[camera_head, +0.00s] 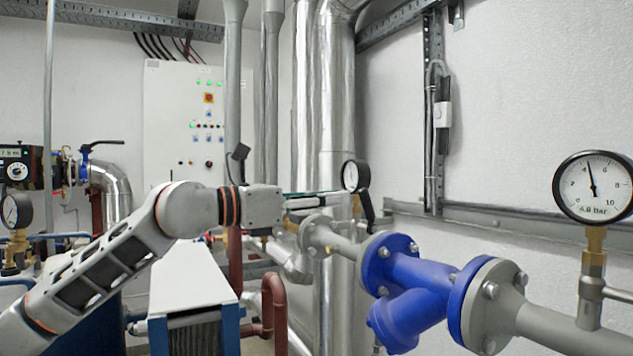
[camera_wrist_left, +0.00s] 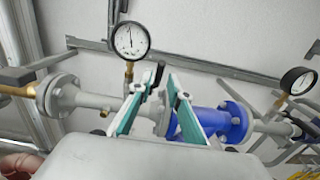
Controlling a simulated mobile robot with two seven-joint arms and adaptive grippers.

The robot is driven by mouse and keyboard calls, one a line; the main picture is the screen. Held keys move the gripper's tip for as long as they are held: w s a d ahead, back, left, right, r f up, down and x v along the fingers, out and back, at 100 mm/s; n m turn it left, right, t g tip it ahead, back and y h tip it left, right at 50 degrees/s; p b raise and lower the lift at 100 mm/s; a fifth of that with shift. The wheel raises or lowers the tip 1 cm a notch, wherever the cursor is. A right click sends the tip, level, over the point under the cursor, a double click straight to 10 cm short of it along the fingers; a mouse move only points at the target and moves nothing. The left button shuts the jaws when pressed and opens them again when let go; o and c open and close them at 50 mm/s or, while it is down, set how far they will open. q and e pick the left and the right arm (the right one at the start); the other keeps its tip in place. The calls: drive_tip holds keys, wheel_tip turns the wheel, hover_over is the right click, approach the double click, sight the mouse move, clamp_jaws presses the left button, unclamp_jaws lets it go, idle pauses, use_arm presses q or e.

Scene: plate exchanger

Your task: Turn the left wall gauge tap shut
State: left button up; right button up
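The left wall gauge (camera_head: 355,175) has a white dial and stands above the grey pipe. It also shows in the left wrist view (camera_wrist_left: 130,40) on a brass stem. Its tap has a black handle (camera_head: 367,208), slanting beside the gauge; it shows in the wrist view (camera_wrist_left: 158,73) between the fingertips or just beyond them. My left gripper (camera_head: 332,197) reaches from the left towards the gauge and tap. In the wrist view its two teal-padded fingers (camera_wrist_left: 160,88) stand apart. I cannot tell whether either finger touches the handle. My right gripper is out of view.
A blue flanged valve body (camera_head: 415,285) sits in the pipe right of the tap. A second gauge (camera_head: 595,187) stands further right. Shiny vertical pipes (camera_head: 335,100) rise behind the gripper. A white-topped unit (camera_head: 190,280) lies below my arm.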

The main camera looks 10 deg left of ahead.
sight(359, 195)
use_arm(q)
drive_tip(key=shift+w+d+r, duration=0.15)
drive_tip(key=shift+w+d, duration=0.1)
drive_tip(key=shift+p+x, duration=0.5)
drive_tip(key=shift+x, duration=0.55)
drive_tip(key=p+x, duration=0.1)
drive_tip(key=x, duration=0.3)
drive_tip(key=shift+w+d+p, duration=0.25)
drive_tip(key=shift+d+p, duration=0.1)
drive_tip(key=shift+d, duration=0.2)
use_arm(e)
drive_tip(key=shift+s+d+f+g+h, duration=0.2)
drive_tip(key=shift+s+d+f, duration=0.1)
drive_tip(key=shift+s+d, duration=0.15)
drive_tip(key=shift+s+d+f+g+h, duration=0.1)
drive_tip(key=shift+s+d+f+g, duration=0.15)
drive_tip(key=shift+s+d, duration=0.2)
use_arm(q)
clamp_jaws()
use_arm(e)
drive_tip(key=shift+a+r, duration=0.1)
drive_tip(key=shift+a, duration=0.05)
